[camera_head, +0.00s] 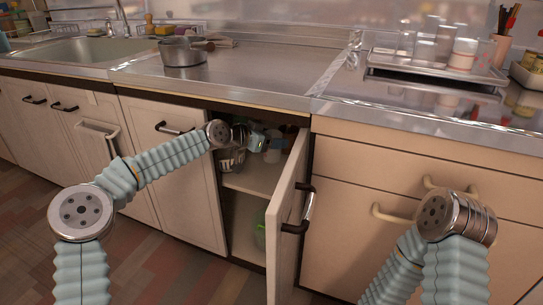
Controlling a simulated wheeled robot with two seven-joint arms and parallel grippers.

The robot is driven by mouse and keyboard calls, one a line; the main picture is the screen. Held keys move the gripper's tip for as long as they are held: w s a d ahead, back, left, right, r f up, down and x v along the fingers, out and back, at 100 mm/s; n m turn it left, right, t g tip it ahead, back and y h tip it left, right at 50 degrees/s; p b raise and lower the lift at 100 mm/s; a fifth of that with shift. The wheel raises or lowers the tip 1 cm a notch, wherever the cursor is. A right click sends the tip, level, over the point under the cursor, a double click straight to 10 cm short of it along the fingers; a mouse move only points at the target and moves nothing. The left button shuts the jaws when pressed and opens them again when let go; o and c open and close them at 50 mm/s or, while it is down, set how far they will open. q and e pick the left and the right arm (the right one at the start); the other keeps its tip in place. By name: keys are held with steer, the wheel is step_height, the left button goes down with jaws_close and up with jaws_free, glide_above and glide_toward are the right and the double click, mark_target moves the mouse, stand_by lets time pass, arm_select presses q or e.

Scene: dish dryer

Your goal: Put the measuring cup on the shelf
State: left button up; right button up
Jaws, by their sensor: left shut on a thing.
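The cabinet under the counter is open, and its shelf (255,183) shows inside. My left gripper (247,136) reaches into the upper part of the opening, shut on a clear measuring cup (231,160). The cup is at the left of the opening, near the shelf's level. The fingers are small and partly hidden, and I cannot tell whether the cup's base touches the shelf. Of my right arm only links show at the lower right; its gripper is not in view.
The open cabinet door (289,225) stands out to the right of the opening. Other items (272,146) stand deeper on the shelf, and a green thing (260,236) is below.

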mark_target(264, 157)
arm_select(q)
step_height(264, 157, down, 3)
steer(key=shift+s+a+r, duration=0.1)
step_height(264, 157, down, 4)
steer(key=shift+b, duration=0.55)
steer(key=shift+w, duration=0.2)
steer(key=shift+f, duration=0.3)
steer(key=o, duration=1.1)
steer(key=shift+r, duration=0.1)
steer(key=shift+o, duration=0.2)
steer(key=shift+s+a+r, duration=0.1)
steer(key=shift+a+r, duration=0.05)
steer(key=shift+r, duration=0.2)
steer(key=v, duration=1.1)
steer(key=shift+s+r, duration=0.15)
steer(key=shift+s, duration=0.1)
